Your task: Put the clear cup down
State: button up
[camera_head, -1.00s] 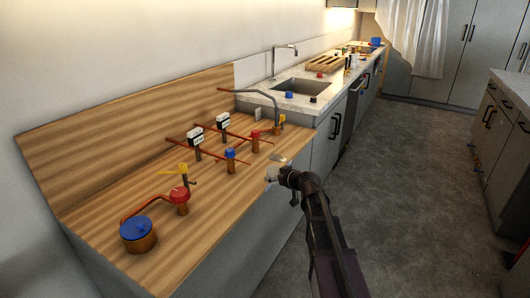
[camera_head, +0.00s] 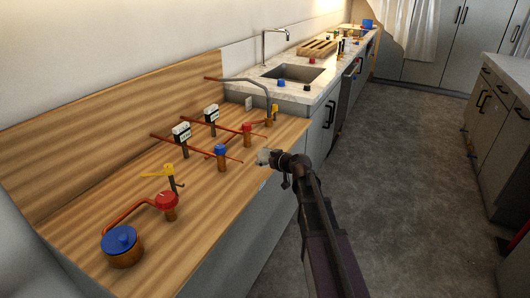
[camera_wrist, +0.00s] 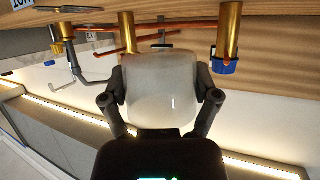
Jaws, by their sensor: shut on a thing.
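The clear cup (camera_wrist: 162,85) is a rounded, cloudy, whitish vessel held between the two dark fingers of my gripper (camera_wrist: 160,98) in the wrist view. In the head view the cup (camera_head: 263,157) shows as a small pale shape at the tip of my gripper (camera_head: 276,158). It is at the front edge of the wooden worktop (camera_head: 205,222), right of a blue-topped valve (camera_head: 221,152). Whether the cup touches the worktop cannot be told. The far part of the gripper is hidden by my arm.
Copper pipes with valves and white signs (camera_head: 181,131) stand on the worktop. A blue-lidded pot (camera_head: 122,246) is at the near left. A sink (camera_head: 292,73) lies beyond, with small knobs around it. Bare wood lies between the pot and the front edge. Open floor (camera_head: 400,190) is to the right.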

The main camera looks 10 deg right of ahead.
jog(key=d, duration=0.2)
jog(key=shift+s+d+r, duration=0.1)
jog(key=shift+d+r, duration=0.1)
jog(key=shift+d, duration=0.2)
jog(key=w, duration=0.5)
jog(key=w+f, duration=0.1)
jog(key=w, duration=0.4)
jog(key=w+b, duration=0.1)
jog(key=w, duration=0.5)
jog(key=shift+w+d+f, duration=0.1)
jog(key=shift+d+f, duration=0.2)
jog(key=shift+f+b, duration=1.75)
jog(key=shift+b, duration=0.15)
jog(key=shift+f, duration=0.2)
